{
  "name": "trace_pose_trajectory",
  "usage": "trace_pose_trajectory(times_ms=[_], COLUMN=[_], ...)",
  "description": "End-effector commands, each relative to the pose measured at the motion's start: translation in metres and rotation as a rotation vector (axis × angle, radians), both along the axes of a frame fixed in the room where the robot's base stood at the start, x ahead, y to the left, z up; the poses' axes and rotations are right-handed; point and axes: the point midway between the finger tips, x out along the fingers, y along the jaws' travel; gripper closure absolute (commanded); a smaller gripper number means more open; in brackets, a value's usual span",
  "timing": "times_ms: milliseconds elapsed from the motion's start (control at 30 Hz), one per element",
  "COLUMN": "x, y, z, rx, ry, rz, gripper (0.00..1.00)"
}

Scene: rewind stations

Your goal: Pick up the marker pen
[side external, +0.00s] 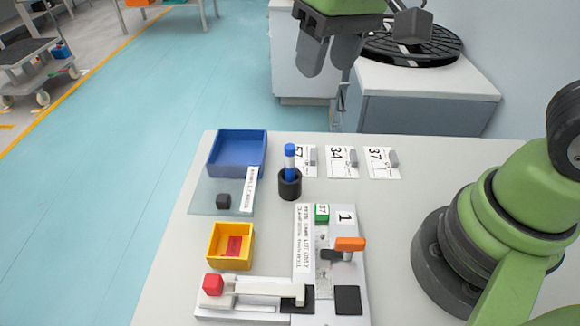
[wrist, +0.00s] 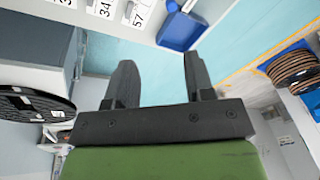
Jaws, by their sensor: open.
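My gripper (side external: 329,64) is open and empty, high above and behind the far table edge, up and to the right of the pen in the side view. In the wrist view my gripper's two fingers (wrist: 158,78) are spread with nothing between them. I cannot clearly make out the pen there.
A blue tray (side external: 213,171) stands left of the holder, and number cards (side external: 342,162) lie right of it. In front are a yellow bin (side external: 213,258) and a fixture with an orange lever (side external: 350,244) and a red knob (side external: 213,284).

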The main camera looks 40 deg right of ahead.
Motion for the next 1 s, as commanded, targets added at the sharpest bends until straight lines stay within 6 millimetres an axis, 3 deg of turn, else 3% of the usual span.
trace_pose_trajectory(times_ms=[100, 233, 1000], x=[0.019, 0.029, 0.030], y=[0.014, 0.024, 0.034], z=[-0.036, -0.066, -0.162], rx=[-0.045, -0.082, -0.104], ry=[0.086, 0.143, 0.180], rz=[0.055, 0.095, 0.121], gripper=[0.51, 0.51, 0.51])
